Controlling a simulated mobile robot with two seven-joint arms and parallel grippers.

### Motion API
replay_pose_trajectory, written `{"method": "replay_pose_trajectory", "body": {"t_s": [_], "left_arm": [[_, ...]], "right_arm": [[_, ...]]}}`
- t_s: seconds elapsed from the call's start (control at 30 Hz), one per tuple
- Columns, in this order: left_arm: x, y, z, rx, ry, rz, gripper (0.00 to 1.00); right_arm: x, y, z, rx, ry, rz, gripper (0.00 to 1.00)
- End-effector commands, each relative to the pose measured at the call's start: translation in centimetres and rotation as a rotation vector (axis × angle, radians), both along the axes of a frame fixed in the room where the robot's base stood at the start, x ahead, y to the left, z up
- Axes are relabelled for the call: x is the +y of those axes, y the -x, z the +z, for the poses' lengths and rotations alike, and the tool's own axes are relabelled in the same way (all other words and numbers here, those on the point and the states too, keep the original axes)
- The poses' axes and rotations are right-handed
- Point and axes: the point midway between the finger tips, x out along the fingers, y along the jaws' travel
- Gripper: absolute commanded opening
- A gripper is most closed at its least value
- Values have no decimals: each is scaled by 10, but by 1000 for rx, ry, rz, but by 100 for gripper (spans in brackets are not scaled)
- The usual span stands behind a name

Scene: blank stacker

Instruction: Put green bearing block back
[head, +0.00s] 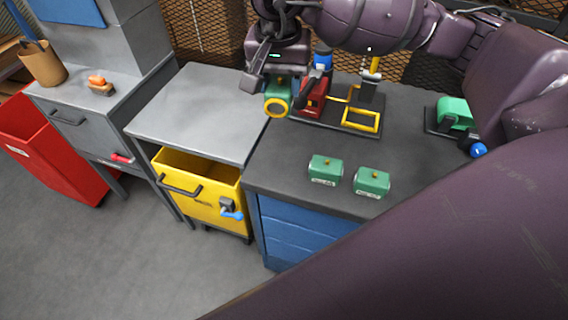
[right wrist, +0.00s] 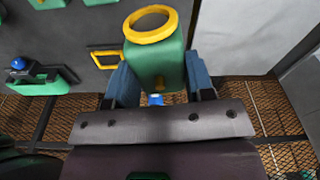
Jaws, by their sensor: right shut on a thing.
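My right gripper (head: 266,78) is shut on a green bearing block (head: 275,88) with a yellow ring on one end. It holds the block beside the left end of a dark fixture plate (head: 335,125), near the seam between the bench and the grey table. In the right wrist view, the block (right wrist: 155,68) sits between the two blue fingers, ring facing away from the palm. Two more green blocks (head: 325,170) (head: 372,182) with pale labels stand at the bench front. My left gripper is not in view.
The fixture plate carries a red block (head: 313,95), yellow frames (head: 362,121) and a post. A green device (head: 455,112) with a blue knob stands at right. A grey tabletop (head: 195,105) is clear, with a yellow bin (head: 200,200) below. Mesh stands behind.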

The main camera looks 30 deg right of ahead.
Motion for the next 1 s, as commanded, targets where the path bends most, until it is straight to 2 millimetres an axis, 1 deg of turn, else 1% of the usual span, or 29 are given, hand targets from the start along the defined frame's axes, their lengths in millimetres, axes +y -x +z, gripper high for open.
{"method": "replay_pose_trajectory", "body": {"t_s": [0.03, 0.1, 0.2, 0.27, 0.33, 0.47, 0.9, 1.0], "left_arm": [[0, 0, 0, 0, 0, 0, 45], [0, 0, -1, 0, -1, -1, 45], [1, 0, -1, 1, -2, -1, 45], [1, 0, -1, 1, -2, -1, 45], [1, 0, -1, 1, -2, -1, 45], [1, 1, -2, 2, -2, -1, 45], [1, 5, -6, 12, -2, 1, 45], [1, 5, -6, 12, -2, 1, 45]], "right_arm": [[-1, 0, 5, -6, 0, -43, 0], [-3, 2, 10, -6, 2, -94, 0], [-4, 3, 13, -8, 3, -143, 0], [-4, 3, 12, -8, 3, -158, 0], [-5, 4, 5, -5, 3, -166, 0], [-4, 4, -18, -3, 4, -165, 0], [-4, 4, -107, -4, 4, -164, 0], [-4, 4, -123, -4, 3, -165, 0]]}}
